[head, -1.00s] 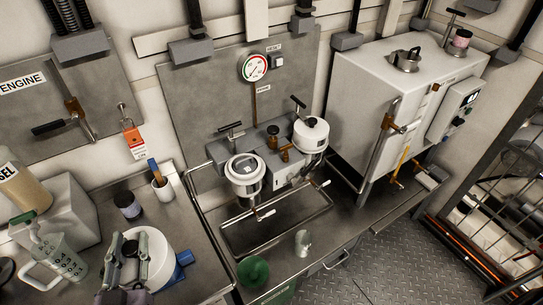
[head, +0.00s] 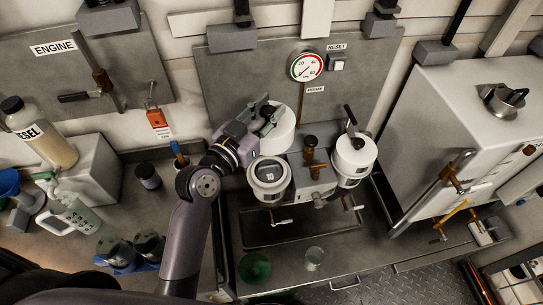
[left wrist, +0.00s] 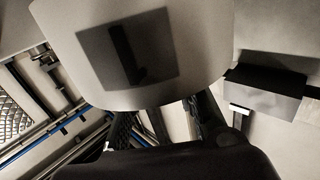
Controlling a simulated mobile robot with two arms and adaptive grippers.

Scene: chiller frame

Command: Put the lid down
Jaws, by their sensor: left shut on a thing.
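My left gripper (head: 262,117) is shut on a white round lid (head: 283,132) and holds it in front of the grey back panel. In the head view the lid is behind and slightly right of the left white canister (head: 268,172); I cannot tell whether it touches anything. In the left wrist view the lid (left wrist: 207,68) fills the top middle, with a dark square patch on its face. The right white canister (head: 353,158) stands beside the central block, with a black handle above it. My right gripper is not in view.
A blue holder (head: 125,268) with two dark jars stands on the left bench, near a jug (head: 75,215) and a bottle (head: 45,140). A green bowl (head: 254,268) and a small clear cup (head: 314,257) sit at the bench front. A large white box (head: 450,130) stands right.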

